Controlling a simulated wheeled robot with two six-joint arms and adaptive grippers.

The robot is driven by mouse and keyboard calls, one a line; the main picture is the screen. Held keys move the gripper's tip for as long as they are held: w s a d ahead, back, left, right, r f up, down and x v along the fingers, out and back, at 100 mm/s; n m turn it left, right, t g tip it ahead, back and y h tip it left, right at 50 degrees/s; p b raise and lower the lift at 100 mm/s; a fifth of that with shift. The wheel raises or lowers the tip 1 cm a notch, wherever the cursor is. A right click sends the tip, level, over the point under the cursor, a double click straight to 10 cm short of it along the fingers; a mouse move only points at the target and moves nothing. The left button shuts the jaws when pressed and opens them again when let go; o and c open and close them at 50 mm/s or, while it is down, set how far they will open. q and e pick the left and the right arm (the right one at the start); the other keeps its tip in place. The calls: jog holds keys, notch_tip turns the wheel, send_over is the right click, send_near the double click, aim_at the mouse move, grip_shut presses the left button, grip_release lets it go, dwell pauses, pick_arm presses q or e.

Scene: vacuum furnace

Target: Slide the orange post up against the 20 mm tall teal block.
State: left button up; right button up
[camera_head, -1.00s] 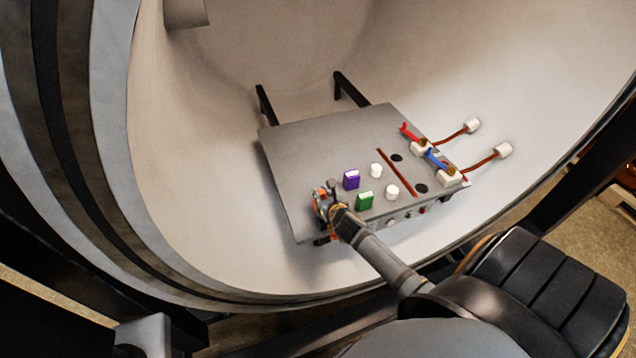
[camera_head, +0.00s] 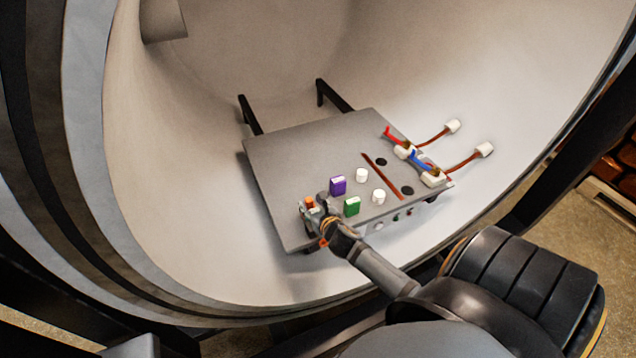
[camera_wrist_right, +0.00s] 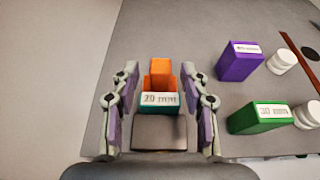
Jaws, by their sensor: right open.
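The orange post (camera_wrist_right: 161,74) stands on the grey table near its front left corner; it also shows in the head view (camera_head: 309,202). The teal block (camera_wrist_right: 160,100), labelled 20 mm, sits on the near side of the post in the wrist view. The two look very close together; I cannot tell if they touch. My right gripper (camera_wrist_right: 162,86) is open, one finger on each side of the block and post, with visible gaps. In the head view the right gripper (camera_head: 314,213) largely hides the teal block. My left gripper is not in view.
A purple block (camera_head: 338,186) and a green block (camera_head: 352,207) stand right of the gripper, with white cylinders (camera_head: 362,175) beyond. Red and blue levers (camera_head: 419,160) sit at the table's right end. The grey table top (camera_head: 285,160) is clear at the back left.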

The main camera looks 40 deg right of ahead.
jog(key=v, duration=0.9)
